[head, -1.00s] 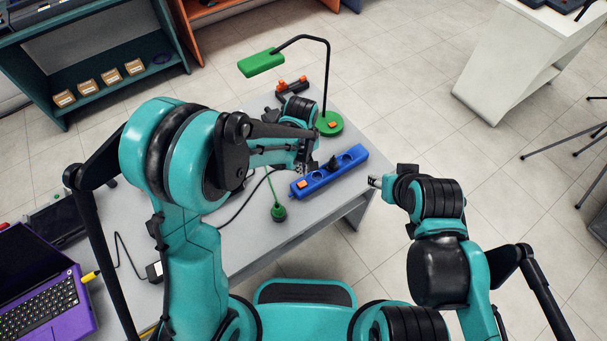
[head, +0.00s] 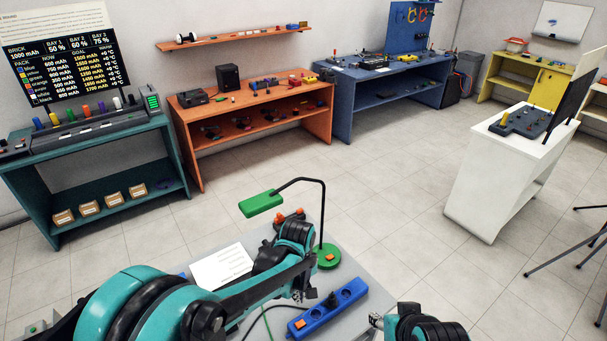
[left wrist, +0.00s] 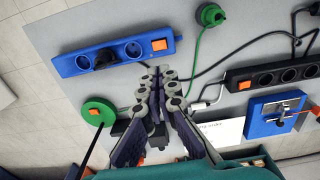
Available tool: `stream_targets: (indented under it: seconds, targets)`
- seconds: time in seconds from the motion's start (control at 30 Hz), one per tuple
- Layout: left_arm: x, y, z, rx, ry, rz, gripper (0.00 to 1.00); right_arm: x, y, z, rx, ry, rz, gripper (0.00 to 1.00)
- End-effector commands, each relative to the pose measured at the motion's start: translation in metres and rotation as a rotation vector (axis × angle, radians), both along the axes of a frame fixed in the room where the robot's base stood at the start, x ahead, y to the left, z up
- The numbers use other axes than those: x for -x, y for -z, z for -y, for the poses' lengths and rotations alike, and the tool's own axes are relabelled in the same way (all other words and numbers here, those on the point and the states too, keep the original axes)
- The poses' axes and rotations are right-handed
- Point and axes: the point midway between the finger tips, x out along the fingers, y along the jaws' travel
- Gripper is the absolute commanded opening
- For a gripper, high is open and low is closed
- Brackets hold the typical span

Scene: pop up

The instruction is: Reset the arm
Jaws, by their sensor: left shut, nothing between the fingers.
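My left gripper (head: 303,292) is shut and empty.
The grey table (left wrist: 215,65) also holds a green plug (left wrist: 211,14), a black power strip (left wrist: 268,77), a blue device (left wrist: 270,118) and a white sheet (head: 221,267). Cables cross it. A white stand (head: 492,185) is at the right. The tiled floor (head: 400,190) between is open.

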Motion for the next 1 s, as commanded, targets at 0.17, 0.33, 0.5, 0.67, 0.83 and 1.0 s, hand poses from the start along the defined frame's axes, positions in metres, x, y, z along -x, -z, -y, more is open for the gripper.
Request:
stream_targets:
  seconds: [0.17, 0.33, 0.5, 0.67, 0.83, 1.0]
  targets:
    - [0.004, -0.012, -0.011, 0.009, 0.029, 0.03, 0.0, 0.0, 0.003, 0.0, 0.0, 0.0, 0.0, 0.46]
    - [0.021, -0.046, -0.046, 0.025, 0.135, 0.14, 0.0, 0.0, 0.011, 0.0, 0.0, 0.0, 0.0, 0.46]
    - [0.05, -0.075, -0.085, 0.007, 0.275, 0.283, 0.0, 0.0, 0.02, 0.0, 0.0, 0.0, 0.0, 0.46]
    - [0.081, -0.088, -0.118, -0.046, 0.402, 0.415, 0.0, 0.0, 0.028, 0.0, 0.0, 0.0, 0.0, 0.46]
    - [0.109, -0.089, -0.143, -0.125, 0.518, 0.525, 0.0, 0.0, 0.034, 0.0, 0.0, 0.0, 0.0, 0.46]
    - [0.124, -0.087, -0.155, -0.184, 0.586, 0.585, 0.0, 0.0, 0.037, 0.0, 0.0, 0.0, 0.0, 0.46]
